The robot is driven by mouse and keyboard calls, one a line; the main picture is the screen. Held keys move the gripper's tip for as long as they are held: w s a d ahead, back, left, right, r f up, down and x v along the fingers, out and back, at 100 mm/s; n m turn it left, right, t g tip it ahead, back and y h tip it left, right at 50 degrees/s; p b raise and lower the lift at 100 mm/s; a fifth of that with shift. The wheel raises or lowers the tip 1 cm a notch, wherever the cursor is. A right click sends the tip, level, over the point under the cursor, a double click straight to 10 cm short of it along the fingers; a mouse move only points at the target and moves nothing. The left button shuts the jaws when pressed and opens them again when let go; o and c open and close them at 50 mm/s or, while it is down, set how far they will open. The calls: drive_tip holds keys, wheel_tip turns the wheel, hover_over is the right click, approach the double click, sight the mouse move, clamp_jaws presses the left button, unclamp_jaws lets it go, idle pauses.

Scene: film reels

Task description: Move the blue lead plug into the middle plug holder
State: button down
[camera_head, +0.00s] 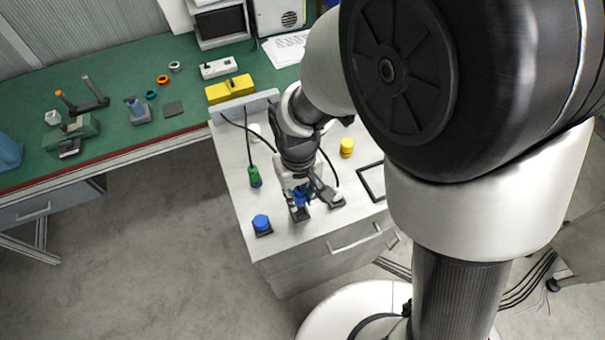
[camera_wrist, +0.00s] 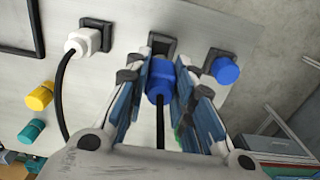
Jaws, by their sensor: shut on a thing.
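The blue lead plug (camera_wrist: 159,80) is between my gripper's fingers in the wrist view, with its black cable running down and back. My gripper (camera_wrist: 162,88) is shut on it; the gripper also shows in the head view (camera_head: 301,197), above the cabinet's front part. The middle plug holder (camera_wrist: 162,43), a dark square socket, lies just beyond the plug's front end. I cannot tell whether plug and holder touch. The holder to its left carries a white plug (camera_wrist: 84,41). The holder to its right carries a blue cap (camera_wrist: 224,70).
A green plug (camera_head: 254,177) with a cable lies left of my gripper on the white cabinet top (camera_head: 236,150). A yellow cap (camera_head: 347,147) and a black frame (camera_head: 363,183) are to the right. A green workbench (camera_head: 120,85) with tools stands behind.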

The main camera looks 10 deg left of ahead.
sight(300, 193)
drive_tip(key=shift+f+b, duration=1.55)
drive_tip(key=shift+f, duration=0.6)
drive_tip(key=shift+f+b, duration=0.4)
drive_tip(key=shift+f, duration=0.2)
drive_tip(key=c, duration=1.7)
unclamp_jaws()
drive_tip(key=shift+o, duration=0.2)
drive_tip(key=shift+r, duration=0.1)
wheel_tip(300, 193, up, 11)
drive_tip(key=p, duration=0.9)
drive_tip(key=shift+d, duration=0.1)
